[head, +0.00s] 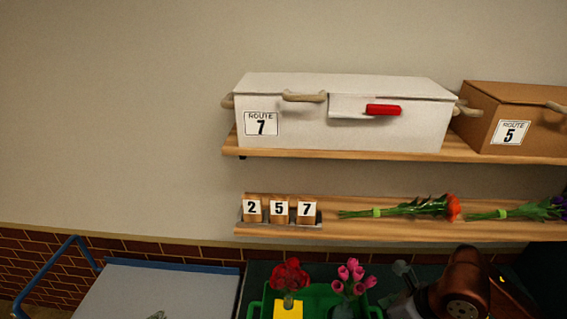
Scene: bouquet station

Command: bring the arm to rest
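A shelf holds a white Route 7 box (350,125) and a brown Route 5 box (535,115). The lower shelf (375,230) holds number blocks (279,210) and flowers (415,208). Below are a green crate (320,293) with red and pink flowers and a blue-railed grey surface (165,290).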

